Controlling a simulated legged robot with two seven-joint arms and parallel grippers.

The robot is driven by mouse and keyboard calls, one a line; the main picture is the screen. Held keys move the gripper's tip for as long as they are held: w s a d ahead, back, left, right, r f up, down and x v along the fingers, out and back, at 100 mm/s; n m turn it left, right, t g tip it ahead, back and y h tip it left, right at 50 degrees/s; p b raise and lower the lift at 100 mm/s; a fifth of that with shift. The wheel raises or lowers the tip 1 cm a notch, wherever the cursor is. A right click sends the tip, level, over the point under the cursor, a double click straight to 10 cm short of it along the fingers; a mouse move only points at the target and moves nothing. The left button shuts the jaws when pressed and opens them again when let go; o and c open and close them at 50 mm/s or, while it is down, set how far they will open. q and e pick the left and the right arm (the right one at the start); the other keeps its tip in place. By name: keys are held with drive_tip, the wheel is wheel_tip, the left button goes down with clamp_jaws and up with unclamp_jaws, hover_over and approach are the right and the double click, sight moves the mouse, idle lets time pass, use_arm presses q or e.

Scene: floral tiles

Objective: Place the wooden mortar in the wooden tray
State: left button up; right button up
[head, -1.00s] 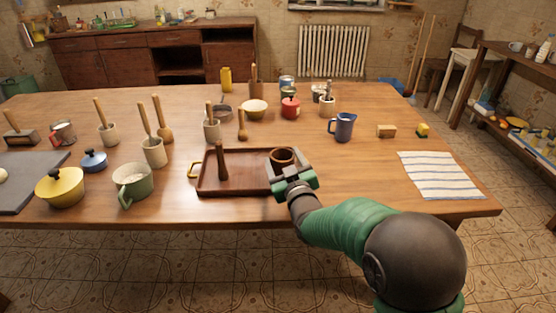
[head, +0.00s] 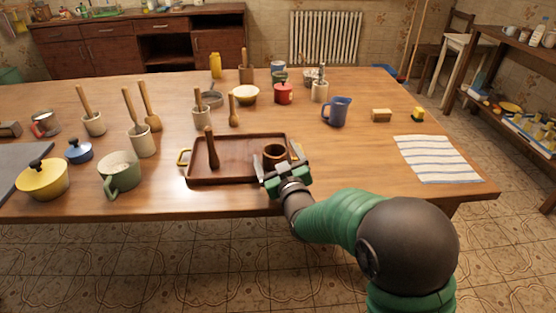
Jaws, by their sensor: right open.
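The brown wooden mortar (head: 275,152) stands upright at the right end of the wooden tray (head: 235,175), which has a yellow handle at its left. A dark wooden pestle (head: 210,146) stands in the left part of the tray. My right gripper (head: 281,161) is open at the mortar's near right side, with its jaws close about it. The gripper hides the mortar's lower near side and the tray's near right corner, so I cannot see whether the fingers touch it. My left gripper is not in view.
A green mug (head: 120,175), a yellow pot (head: 42,180) and a light mortar with pestle (head: 142,141) stand left of the tray. A blue pitcher (head: 337,111) stands behind right. A striped cloth (head: 440,158) lies at the right; the table before it is clear.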

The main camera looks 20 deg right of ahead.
drive_tip(key=s, duration=0.2)
drive_tip(key=s+p, duration=0.1)
drive_tip(key=s, duration=0.4)
drive_tip(key=shift+s+a+r+p, duration=0.25)
drive_tip(key=shift+s+a+p, duration=0.05)
drive_tip(key=shift+s, duration=0.1)
drive_tip(key=s+b, duration=0.1)
drive_tip(key=b, duration=0.1)
drive_tip(key=s+b, duration=0.2)
drive_tip(key=shift+s+a+f, duration=0.15)
drive_tip(key=shift+s+f, duration=0.1)
drive_tip(key=shift+f, duration=0.15)
drive_tip(key=shift+s+r+b, duration=0.1)
drive_tip(key=shift+s+b, duration=0.1)
drive_tip(key=shift+b, duration=0.1)
drive_tip(key=shift+s+r, duration=0.15)
drive_tip(key=shift+r, duration=0.05)
